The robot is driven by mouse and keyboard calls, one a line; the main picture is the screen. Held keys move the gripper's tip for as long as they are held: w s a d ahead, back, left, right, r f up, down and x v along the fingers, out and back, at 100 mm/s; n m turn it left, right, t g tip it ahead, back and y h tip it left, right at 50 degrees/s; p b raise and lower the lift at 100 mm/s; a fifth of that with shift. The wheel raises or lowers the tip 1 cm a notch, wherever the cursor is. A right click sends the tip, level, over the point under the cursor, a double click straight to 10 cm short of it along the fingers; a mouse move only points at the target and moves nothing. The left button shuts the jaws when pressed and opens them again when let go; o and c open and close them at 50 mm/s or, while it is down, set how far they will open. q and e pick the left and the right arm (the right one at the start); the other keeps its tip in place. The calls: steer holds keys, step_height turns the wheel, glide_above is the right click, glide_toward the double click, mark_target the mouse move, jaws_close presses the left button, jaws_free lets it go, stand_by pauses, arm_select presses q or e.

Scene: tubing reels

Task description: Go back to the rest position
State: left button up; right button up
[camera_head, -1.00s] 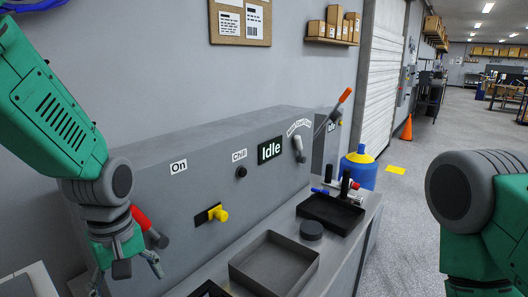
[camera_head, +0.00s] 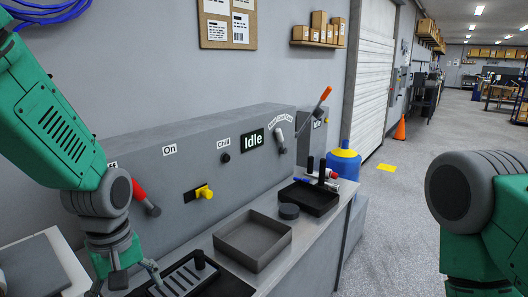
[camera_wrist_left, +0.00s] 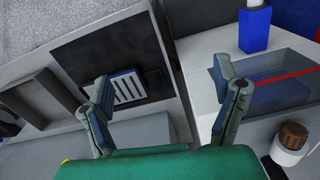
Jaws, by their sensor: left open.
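My left gripper (camera_head: 124,283) hangs at the lower left in the head view, in front of the grey machine (camera_head: 190,150). It also shows in the left wrist view (camera_wrist_left: 165,90), with its two fingers spread wide and nothing between them. In the head view a red-handled lever (camera_head: 141,190) is just behind the gripper, and a slotted dark tray (camera_head: 185,280) lies right of it. My right arm shows at the right edge, but its gripper is outside the view.
An empty grey tray (camera_head: 253,242) and a black tray (camera_head: 312,198) sit on the bench. A yellow knob (camera_head: 204,191) sticks out of the machine. A blue drum (camera_head: 343,164) stands past the bench, with an orange cone (camera_head: 400,130) farther back. The floor at right is clear.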

arm_select(q)
steer(key=s+a+f+m+b, duration=0.2)
steer(key=s+f+m+b, duration=0.3)
steer(key=f, duration=0.9)
steer(key=s+a+f+m+b, duration=0.1)
steer(key=s+f+b, duration=0.1)
steer(key=s+f, duration=0.95)
steer(key=s+a+f+m+b, duration=0.1)
steer(key=s+f+m+b, duration=0.1)
steer(key=f, duration=0.8)
steer(key=s+m, duration=0.1)
steer(key=s, duration=0.1)
steer(key=shift+s+a+m+t, duration=0.15)
steer(key=shift+s+m+t, duration=0.2)
steer(key=shift+m+t, duration=0.05)
arm_select(e)
step_height(320, 180, down, 10)
steer(key=shift+w+a+r, duration=0.15)
steer(key=shift+w, duration=0.2)
arm_select(q)
steer(key=shift+w, duration=0.1)
